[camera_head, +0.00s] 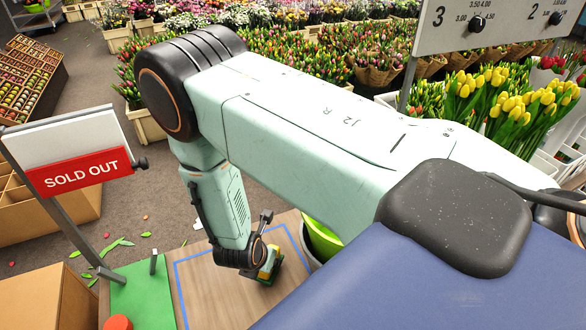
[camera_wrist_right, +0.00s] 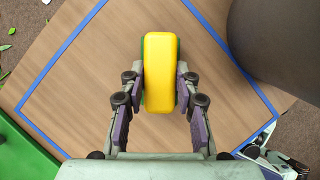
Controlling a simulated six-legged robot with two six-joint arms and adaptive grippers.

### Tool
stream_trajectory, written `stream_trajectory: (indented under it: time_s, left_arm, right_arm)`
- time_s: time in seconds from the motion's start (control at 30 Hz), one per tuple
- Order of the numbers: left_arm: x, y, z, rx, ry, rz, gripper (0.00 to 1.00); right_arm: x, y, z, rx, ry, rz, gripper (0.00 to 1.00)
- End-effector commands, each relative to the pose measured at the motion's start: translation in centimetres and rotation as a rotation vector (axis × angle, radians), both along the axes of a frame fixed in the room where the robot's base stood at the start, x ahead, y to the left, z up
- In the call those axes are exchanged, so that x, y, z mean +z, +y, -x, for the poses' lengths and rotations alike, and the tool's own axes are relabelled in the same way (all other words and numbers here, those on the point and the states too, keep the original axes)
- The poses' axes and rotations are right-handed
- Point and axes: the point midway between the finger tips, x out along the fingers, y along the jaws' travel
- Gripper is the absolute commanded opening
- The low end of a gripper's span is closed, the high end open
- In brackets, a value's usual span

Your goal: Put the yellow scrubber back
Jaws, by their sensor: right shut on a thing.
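The yellow scrubber (camera_wrist_right: 161,72), a rounded yellow block with green edges, is between the two fingers of my right gripper (camera_wrist_right: 160,82) in the right wrist view. The fingers are shut on its sides. In the head view the scrubber (camera_head: 271,262) shows small at the end of my right arm, low over the wooden table top (camera_head: 225,300). My right gripper (camera_head: 265,254) is partly hidden there by its own wrist. I cannot tell whether the scrubber touches the table. A blue tape outline (camera_wrist_right: 62,52) on the wood surrounds the area below it. My left gripper is not in view.
A green bucket (camera_head: 322,240) stands right of the scrubber, partly hidden by my arm. A green mat (camera_head: 145,292) with a red round thing (camera_head: 118,322) lies left of the tape. A sold-out sign (camera_head: 80,174) stands at left. Wood inside the tape looks clear.

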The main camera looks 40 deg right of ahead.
Motion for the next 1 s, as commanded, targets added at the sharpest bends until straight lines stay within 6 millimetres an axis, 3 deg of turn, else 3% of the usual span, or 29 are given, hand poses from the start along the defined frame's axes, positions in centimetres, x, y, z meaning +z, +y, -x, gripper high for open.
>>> stream_trajectory:
  time_s: [0.5,0.83,1.0]
  left_arm:
    - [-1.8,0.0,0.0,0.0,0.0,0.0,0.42]
    - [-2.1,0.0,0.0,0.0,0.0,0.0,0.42]
    - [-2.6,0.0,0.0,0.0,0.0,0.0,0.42]
  right_arm:
    - [-0.1,-9.5,-5.2,-0.008,-0.005,-0.001,0.02]
    - [0.0,-12.7,-6.9,-0.004,-0.003,0.001,0.02]
    - [-0.1,-15.3,-8.3,-0.007,-0.005,0.001,0.02]
